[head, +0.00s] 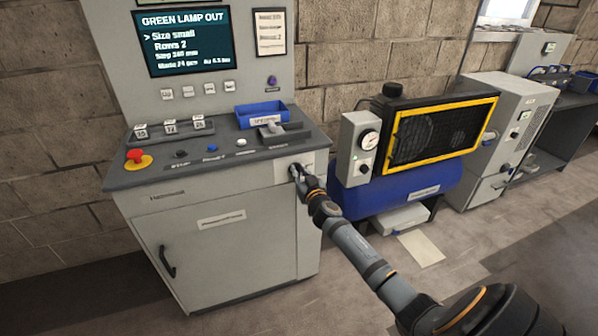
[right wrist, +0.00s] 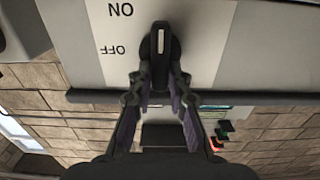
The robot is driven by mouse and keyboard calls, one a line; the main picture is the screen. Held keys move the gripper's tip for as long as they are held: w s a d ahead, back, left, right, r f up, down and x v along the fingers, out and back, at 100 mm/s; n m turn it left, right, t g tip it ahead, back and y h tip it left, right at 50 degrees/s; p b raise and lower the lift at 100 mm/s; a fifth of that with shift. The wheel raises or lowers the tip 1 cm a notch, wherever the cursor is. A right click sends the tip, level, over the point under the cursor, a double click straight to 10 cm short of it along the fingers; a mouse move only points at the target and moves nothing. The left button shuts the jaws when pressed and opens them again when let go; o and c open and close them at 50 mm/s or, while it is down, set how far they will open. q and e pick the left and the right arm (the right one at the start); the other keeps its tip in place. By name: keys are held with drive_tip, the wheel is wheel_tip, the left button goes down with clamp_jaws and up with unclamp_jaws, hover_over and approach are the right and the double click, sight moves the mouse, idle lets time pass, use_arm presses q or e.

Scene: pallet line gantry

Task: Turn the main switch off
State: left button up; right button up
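The main switch is a dark rotary knob with a white line (right wrist: 161,42) on a pale plate (right wrist: 205,40) marked ON and OFF; the lettering appears upside down in the right wrist view. The white line runs up and down in that picture; I cannot tell which mark it stands for. My right gripper (right wrist: 161,75) has its fingertips close together on both sides of the knob, seemingly touching it. In the head view the right gripper (head: 296,171) is at the console's front right corner and hides the knob. My left gripper is out of view.
The grey console (head: 220,252) has a screen (head: 184,41) reading GREEN LAMP OUT, a red stop button (head: 136,155) and a blue tray (head: 262,115). A blue compressor (head: 412,192) stands close on the right. Open floor lies in front.

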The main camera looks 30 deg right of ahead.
clamp_jaws()
drive_tip(key=shift+n, duration=0.3)
drive_tip(key=n, duration=0.5)
drive_tip(key=a+f+n, duration=0.1)
drive_tip(key=n, duration=0.5)
drive_tip(key=f+n, duration=0.1)
drive_tip(key=n, duration=0.5)
drive_tip(key=shift+w+a, duration=0.2)
drive_tip(key=shift+a, duration=0.2)
drive_tip(key=shift+n, duration=0.3)
drive_tip(key=o, duration=0.6)
unclamp_jaws()
